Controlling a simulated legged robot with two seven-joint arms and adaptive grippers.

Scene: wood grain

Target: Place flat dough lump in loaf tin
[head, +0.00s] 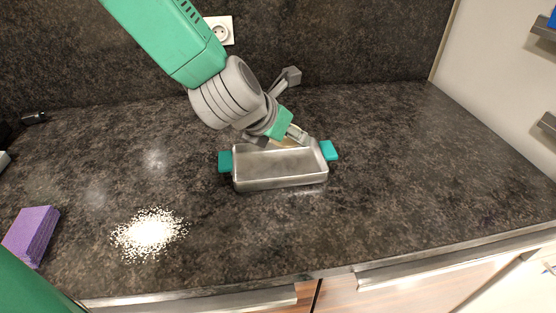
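The loaf tin (281,182) is a shallow metal pan with teal handles at its left and right ends. It stands upright on the counter at the middle of the head view. My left gripper (300,137) is low over the tin's back rim, near the right half. A small pale tan patch (289,143) shows right at the fingers; it may be the dough lump, mostly hidden by the gripper. The fingers are too small and covered to tell whether they are open or shut on it. The visible tin floor looks bare. My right gripper is not in view.
A scattered white heap (149,232) of grains or flour lies on the dark counter (420,170), front left. A purple block (32,234) lies at the far left. A wall socket (219,31) is on the back wall. The counter right of the tin is clear.

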